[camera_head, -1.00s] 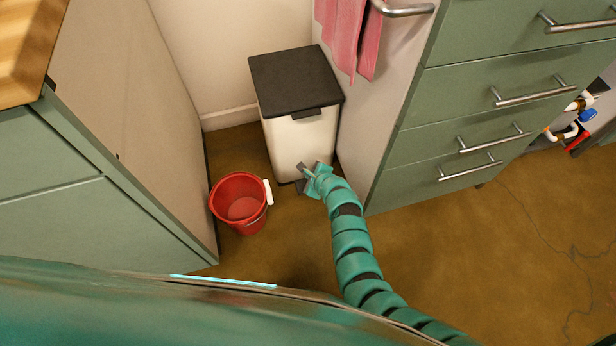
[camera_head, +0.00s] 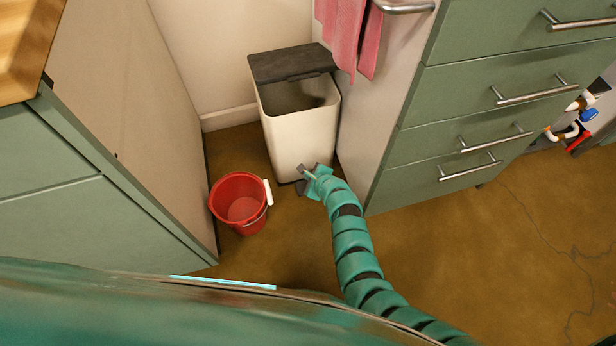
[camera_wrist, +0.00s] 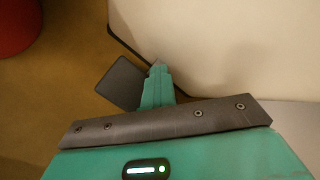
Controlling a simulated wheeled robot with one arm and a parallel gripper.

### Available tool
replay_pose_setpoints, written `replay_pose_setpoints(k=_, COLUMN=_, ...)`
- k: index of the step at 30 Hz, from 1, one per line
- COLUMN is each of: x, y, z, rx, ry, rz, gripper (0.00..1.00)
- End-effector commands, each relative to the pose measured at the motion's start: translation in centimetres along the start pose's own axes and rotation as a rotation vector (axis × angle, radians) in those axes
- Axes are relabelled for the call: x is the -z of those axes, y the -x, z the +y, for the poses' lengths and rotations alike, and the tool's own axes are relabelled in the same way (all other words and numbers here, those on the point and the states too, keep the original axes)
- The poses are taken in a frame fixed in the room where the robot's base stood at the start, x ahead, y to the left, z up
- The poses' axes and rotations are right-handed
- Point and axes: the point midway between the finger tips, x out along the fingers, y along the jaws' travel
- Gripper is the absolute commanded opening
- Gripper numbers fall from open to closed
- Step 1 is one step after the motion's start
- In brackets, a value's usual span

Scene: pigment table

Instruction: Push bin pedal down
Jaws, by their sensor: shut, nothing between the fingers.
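The white bin (camera_head: 300,138) stands in the corner between the cabinets. Its dark lid (camera_head: 290,62) is raised at the back, and its dark inside shows. The dark square pedal (camera_wrist: 122,84) sticks out at the bin's base in the wrist view; in the head view my gripper mostly hides it. My gripper (camera_head: 309,173) is low at the bin's front foot, pointing down. In the wrist view its shut fingers (camera_wrist: 157,70) are at the pedal's edge, beside the white bin wall. Nothing is held. The exact contact with the pedal is hard to see.
A red bucket (camera_head: 240,203) with a white handle grip stands on the floor left of my gripper. Green drawers (camera_head: 450,130) rise on the right, and pink towels (camera_head: 347,35) hang above. The brown floor (camera_head: 480,260) at the right is clear.

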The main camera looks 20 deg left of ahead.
Motion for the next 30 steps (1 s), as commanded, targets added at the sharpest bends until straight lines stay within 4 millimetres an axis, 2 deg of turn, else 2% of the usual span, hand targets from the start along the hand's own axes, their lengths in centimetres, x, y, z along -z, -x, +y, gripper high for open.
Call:
replay_pose_setpoints(k=1, x=0.45, y=-0.16, z=0.58, rx=-0.011, ry=0.001, rz=0.006, gripper=0.0)
replay_pose_setpoints(k=30, x=1.07, y=-0.93, z=1.5, rx=-0.019, ry=0.0, rz=0.008, gripper=0.0)
